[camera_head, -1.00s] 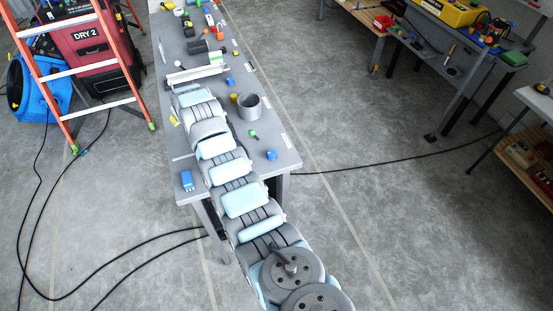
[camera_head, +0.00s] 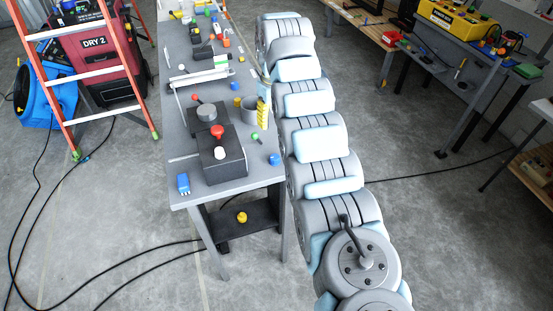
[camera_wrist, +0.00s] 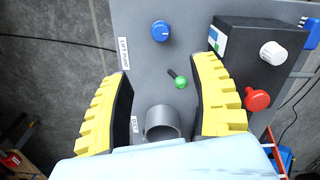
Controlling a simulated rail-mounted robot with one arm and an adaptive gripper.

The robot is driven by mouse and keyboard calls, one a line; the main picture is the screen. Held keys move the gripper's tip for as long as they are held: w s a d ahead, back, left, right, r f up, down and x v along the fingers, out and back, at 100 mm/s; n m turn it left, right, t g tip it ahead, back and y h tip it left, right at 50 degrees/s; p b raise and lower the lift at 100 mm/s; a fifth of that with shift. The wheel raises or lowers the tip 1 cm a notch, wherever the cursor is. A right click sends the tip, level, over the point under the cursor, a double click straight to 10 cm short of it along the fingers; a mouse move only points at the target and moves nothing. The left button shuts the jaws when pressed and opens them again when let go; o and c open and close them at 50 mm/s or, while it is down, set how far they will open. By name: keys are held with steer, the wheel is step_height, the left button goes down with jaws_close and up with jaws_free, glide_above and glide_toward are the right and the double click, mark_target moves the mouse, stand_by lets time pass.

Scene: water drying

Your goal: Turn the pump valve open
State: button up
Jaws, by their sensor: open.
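I cannot tell for sure which control is the pump valve. A small green-tipped lever (camera_wrist: 180,83) and a blue knob (camera_wrist: 161,31) stand on the grey table panel, with a white label beside the blue knob that seems to read "LIFT PUMP". In the head view the green tip (camera_head: 255,136) and blue knob (camera_head: 273,159) are near the table's right edge. My gripper (camera_wrist: 160,72) is open, its yellow fingers spread either side of the green lever and a grey cylinder (camera_wrist: 163,122), touching neither as far as I see. In the head view a yellow finger (camera_head: 262,112) shows beside the cylinder.
A dark box (camera_head: 222,162) with a red knob (camera_head: 217,132) and a white knob (camera_head: 220,152) stands left of the lever. Several small objects crowd the far end.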

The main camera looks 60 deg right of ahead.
mark_target(275, 157)
step_height(275, 157, down, 17)
steer(key=b, duration=0.2)
steer(key=shift+r+b, duration=0.1)
steer(key=shift+b, duration=0.3)
jaws_close()
